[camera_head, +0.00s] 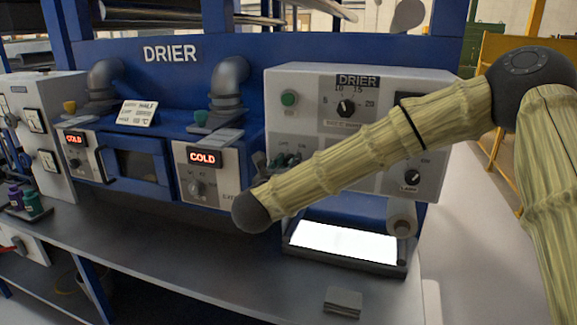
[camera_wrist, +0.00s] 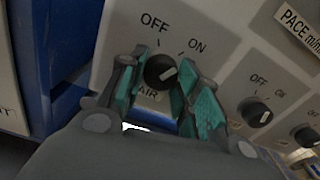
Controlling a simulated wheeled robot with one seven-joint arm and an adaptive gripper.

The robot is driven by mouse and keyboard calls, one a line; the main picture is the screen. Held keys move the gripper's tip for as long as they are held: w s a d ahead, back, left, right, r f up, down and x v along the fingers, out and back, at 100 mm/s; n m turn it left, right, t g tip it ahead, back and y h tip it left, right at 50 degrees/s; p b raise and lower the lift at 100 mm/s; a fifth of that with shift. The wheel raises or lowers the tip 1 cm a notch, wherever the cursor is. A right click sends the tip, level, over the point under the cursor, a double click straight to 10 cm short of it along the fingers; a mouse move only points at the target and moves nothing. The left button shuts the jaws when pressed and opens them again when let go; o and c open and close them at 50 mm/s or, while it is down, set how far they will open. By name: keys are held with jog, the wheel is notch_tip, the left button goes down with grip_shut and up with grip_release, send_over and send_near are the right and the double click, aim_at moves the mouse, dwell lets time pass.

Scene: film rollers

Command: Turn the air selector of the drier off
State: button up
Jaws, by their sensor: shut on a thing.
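The air selector (camera_wrist: 160,72) is a black round knob with a white pointer mark, on a pale panel under the words OFF and ON, with AIR below it. The mark lies on the knob's right side, towards ON rather than OFF. My gripper (camera_wrist: 161,62) has one teal-padded finger on each side of the knob and is shut on it. In the camera_head view, my gripper (camera_head: 281,166) is at the lower left of the drier's right-hand panel (camera_head: 385,78). My forearm covers part of that panel, and the knob itself is hidden there.
Another OFF/ON knob (camera_wrist: 255,111) sits to the right of the air selector, with a further one (camera_wrist: 306,135) beyond. A lit white tray (camera_head: 343,243) lies below my arm. Two COLD displays (camera_head: 203,158) are on the left. The bench (camera_head: 190,250) is mostly clear in front.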

jog(key=n+b, duration=0.4)
jog(key=n, duration=0.7)
jog(key=shift+d+r+n, duration=0.1)
jog(key=shift+n, duration=0.3)
dwell(0.6)
jog(key=o, duration=1)
jog(key=shift+s, duration=0.2)
jog(key=v, duration=1.1)
jog(key=shift+s, duration=0.35)
